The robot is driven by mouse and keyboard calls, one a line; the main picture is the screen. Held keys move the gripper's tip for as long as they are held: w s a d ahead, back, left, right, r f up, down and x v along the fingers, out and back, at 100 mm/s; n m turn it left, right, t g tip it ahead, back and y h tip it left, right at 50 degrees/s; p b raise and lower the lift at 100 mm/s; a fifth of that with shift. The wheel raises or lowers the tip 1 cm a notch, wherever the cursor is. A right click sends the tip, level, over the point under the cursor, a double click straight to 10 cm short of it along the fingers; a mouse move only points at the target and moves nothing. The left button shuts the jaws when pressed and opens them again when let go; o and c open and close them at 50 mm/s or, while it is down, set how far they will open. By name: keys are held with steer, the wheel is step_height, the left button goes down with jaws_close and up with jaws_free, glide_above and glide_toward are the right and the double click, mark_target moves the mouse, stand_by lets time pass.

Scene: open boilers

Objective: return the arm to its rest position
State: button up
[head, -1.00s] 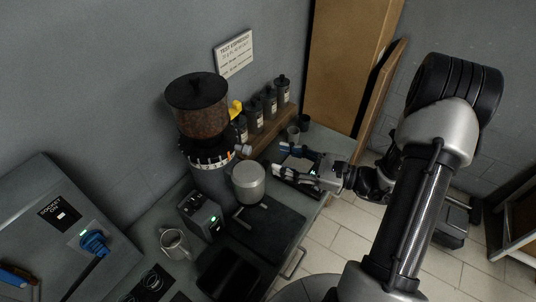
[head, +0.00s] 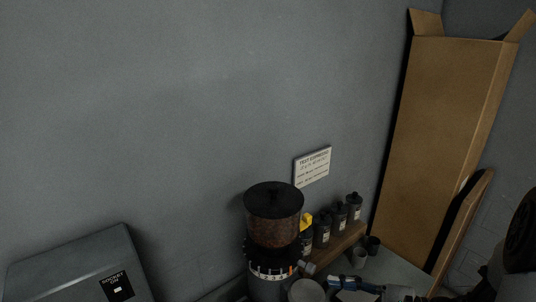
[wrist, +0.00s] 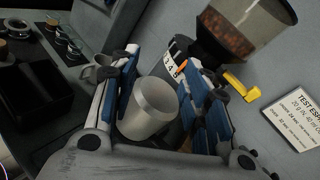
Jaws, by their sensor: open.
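My gripper (wrist: 165,100) is open in the wrist view, its blue-padded fingers spread to either side of the picture's middle. A pale metal cup (wrist: 149,108) shows between the fingers in the picture; I cannot tell how far beyond them it is, and no grip on it shows. In the head view my gripper (head: 355,288) is at the bottom edge, right of the cup (head: 306,291), and is partly cut off. Part of my dark arm shows at the right edge.
The coffee grinder (head: 273,220) with its bean hopper stands behind the cup. Several dark bottles (head: 338,222) stand on a wooden shelf (head: 335,250) by the wall. A tall cardboard box (head: 440,130) is at the right. A grey box (head: 75,265) is at lower left.

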steer(key=s+a+r+n+g+h+b, duration=0.1)
steer(key=s+a+r+n+g+h, duration=0.2)
steer(key=s+a+n+g+h, duration=0.65)
steer(key=s+d+r+n+t+h+b, duration=0.1)
steer(key=s+d+r+n+t+h, duration=0.3)
steer(key=n, duration=0.5)
steer(key=shift+s+d+r+t+h, duration=0.4)
steer(key=shift+s+d+t+h, duration=0.25)
steer(key=shift+s+d+t, duration=0.95)
steer(key=shift+w+a, duration=0.25)
steer(key=shift+a, duration=0.15)
